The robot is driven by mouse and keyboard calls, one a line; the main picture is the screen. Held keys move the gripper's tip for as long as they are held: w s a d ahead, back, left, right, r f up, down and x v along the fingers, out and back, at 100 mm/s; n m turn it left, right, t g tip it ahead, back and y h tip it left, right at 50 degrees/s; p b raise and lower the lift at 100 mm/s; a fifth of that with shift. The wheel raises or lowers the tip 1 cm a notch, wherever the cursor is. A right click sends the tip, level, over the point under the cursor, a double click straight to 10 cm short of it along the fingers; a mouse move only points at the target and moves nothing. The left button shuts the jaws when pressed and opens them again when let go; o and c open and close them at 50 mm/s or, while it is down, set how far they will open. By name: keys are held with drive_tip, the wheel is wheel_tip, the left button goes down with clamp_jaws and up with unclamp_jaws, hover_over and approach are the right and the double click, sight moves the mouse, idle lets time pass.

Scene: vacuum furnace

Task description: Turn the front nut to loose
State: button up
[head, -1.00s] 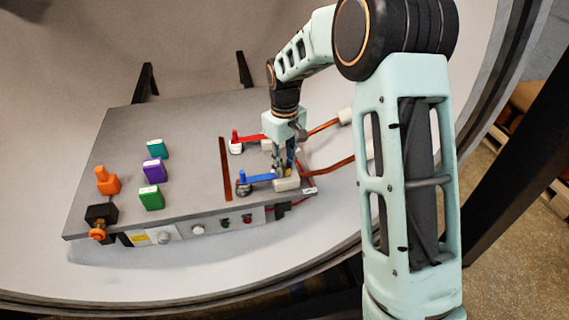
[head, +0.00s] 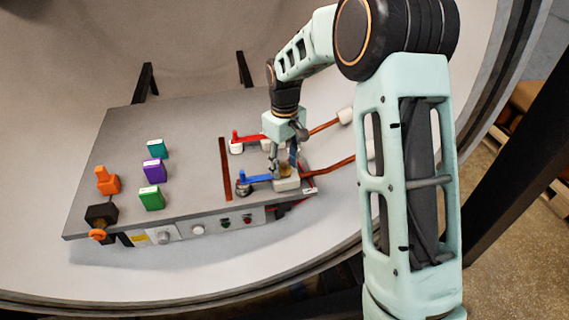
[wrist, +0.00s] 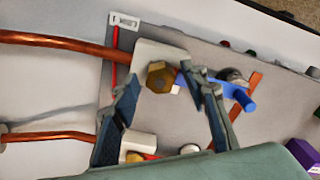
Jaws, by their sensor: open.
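The front nut is a brass hex nut (wrist: 160,75) on a white block (wrist: 170,57), at the end of the copper bar by the blue lever (wrist: 240,98). In the head view the nut (head: 285,170) is small and partly hidden by my gripper. My gripper (wrist: 163,80) is open above it, with a dark blue pad on each finger. In the wrist view the nut lies between the two fingertips, with a gap to each side visible. In the head view my gripper (head: 284,168) points down at the front block. I cannot tell its exact height over the nut.
A red lever (head: 248,137) and a second white block stand behind. Two copper bars (head: 328,166) run off right. Green (head: 151,199), purple (head: 155,171) and teal blocks and an orange piece (head: 107,181) stand left on the grey plate (head: 190,135).

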sight(285, 166)
drive_tip(key=shift+r, duration=0.1)
wheel_tip(285, 166, up, 12)
idle(0.4)
idle(0.3)
